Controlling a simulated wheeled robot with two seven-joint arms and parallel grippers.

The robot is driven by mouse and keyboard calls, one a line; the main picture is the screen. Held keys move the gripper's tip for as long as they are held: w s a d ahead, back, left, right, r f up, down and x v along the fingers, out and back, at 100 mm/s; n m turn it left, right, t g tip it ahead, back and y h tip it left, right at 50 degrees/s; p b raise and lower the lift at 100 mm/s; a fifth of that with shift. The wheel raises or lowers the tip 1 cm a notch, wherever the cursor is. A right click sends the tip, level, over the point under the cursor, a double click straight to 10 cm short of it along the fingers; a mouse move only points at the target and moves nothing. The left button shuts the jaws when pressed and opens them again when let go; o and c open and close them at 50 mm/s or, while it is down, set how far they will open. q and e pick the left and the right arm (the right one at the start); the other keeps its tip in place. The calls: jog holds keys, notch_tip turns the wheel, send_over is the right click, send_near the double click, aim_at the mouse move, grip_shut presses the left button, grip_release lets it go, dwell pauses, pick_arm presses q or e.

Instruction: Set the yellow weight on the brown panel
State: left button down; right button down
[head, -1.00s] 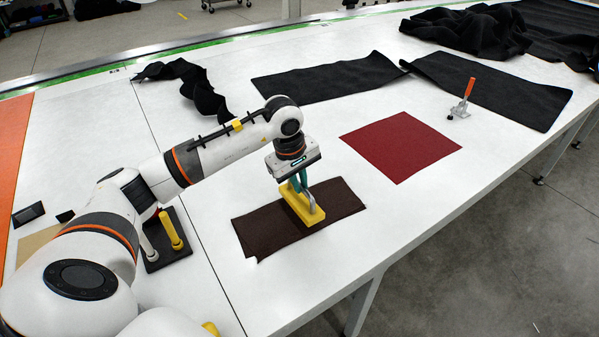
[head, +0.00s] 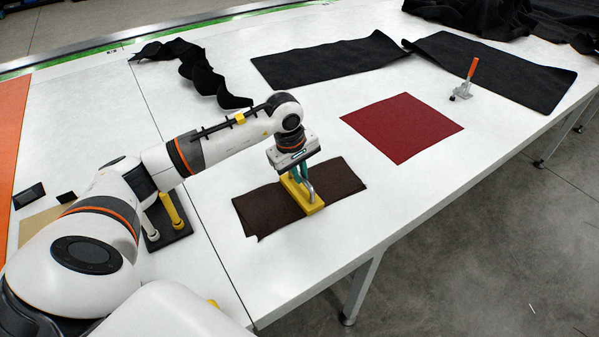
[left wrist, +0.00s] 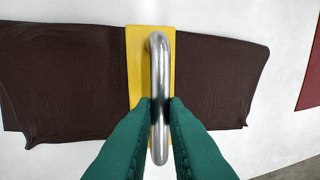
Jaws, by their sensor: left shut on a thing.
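The yellow weight (head: 303,203) is a flat block with a bent metal handle, and it also shows in the left wrist view (left wrist: 136,70). The brown panel (head: 262,212) lies on the white table, and in the left wrist view (left wrist: 65,80) it spreads out on both sides of the weight. My left gripper (head: 301,178) is shut on the weight's metal handle (left wrist: 160,90), with its green fingers on both sides of it. The weight is over the middle of the panel and looks to be on it or very close above; I cannot tell which. My right gripper is not seen.
A red panel (head: 402,127) lies to the right of the brown one. Black panels (head: 330,62) and a toggle clamp with an orange handle (head: 470,76) are farther back. A black stand (head: 172,240) with upright posts is beside my left arm. White table is bare around the brown panel.

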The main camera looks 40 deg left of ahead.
pick_arm(q)
jog(key=c, duration=1.9)
grip_release()
jog(key=shift+s+f, duration=0.1)
jog(key=shift+f, duration=0.05)
jog(key=o, duration=0.4)
jog(key=shift+o, duration=0.2)
jog(key=shift+r+p, duration=0.7)
jog(key=shift+p, duration=0.1)
jog(key=shift+r+b, duration=0.3)
jog(key=shift+r, duration=0.05)
notch_tip(320, 180, up, 11)
jog(key=s+b, duration=0.2)
jog(key=shift+a+b, duration=0.35)
jog(key=shift+a, duration=0.05)
